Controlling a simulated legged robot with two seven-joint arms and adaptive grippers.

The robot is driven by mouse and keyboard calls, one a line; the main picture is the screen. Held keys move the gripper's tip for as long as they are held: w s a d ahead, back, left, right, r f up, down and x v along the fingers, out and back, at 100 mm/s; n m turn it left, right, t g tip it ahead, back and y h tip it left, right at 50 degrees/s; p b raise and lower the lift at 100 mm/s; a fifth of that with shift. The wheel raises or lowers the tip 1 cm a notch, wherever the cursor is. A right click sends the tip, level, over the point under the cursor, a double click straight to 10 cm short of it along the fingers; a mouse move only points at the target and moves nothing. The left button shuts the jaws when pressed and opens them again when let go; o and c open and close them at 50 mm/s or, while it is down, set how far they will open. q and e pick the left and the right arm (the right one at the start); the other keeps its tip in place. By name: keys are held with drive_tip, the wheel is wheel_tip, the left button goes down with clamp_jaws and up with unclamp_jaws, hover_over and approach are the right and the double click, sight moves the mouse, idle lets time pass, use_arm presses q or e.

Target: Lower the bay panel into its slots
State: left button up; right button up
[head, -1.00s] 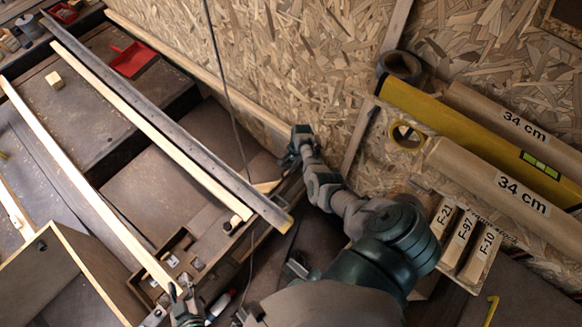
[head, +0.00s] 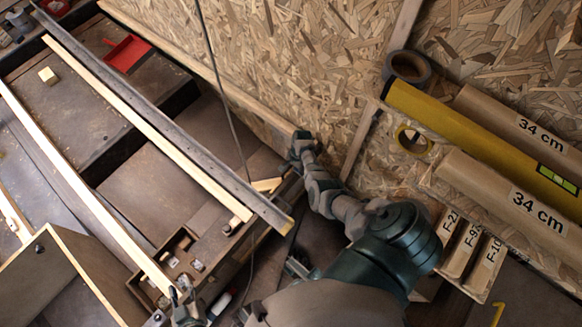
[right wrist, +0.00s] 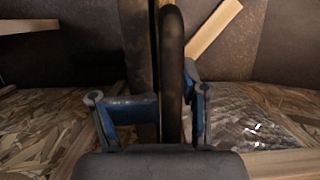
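My right gripper (head: 303,148) is beside the lower end of the pale batten along the chipboard wall. In the right wrist view its blue fingers (right wrist: 172,105) stand on both sides of a dark upright bar (right wrist: 172,60) and appear to press on it. My left gripper (head: 187,306) is at the bottom edge, by the near end of a pale wooden strip (head: 80,195). Its fingers are too small and cut off to read. A dark board edge (head: 247,262) runs between the two grippers. I cannot tell which board is the bay panel, and I cannot make out its slots.
A grey rail (head: 165,122) crosses diagonally, with a red dustpan (head: 126,53) beyond it. A thin cable (head: 222,90) hangs in front of the wall. At the right are a yellow level (head: 480,145), cardboard tubes (head: 500,190) and labelled boxes (head: 465,245).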

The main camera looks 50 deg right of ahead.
use_arm(q)
drive_tip(key=shift+w+a, duration=0.1)
drive_tip(key=shift+a, duration=0.1)
use_arm(e)
drive_tip(key=shift+w+a+r, duration=0.1)
drive_tip(key=shift+a, duration=0.1)
drive_tip(key=shift+a+r, duration=0.15)
drive_tip(key=shift+r, duration=0.25)
drive_tip(key=v, duration=1)
drive_tip(key=shift+r, duration=0.15)
drive_tip(key=shift+d+r, duration=0.2)
drive_tip(key=shift+r, duration=0.4)
use_arm(q)
drive_tip(key=shift+a+r, duration=0.1)
drive_tip(key=shift+r, duration=0.05)
use_arm(e)
drive_tip(key=shift+d+f, duration=0.1)
drive_tip(key=shift+d, duration=0.05)
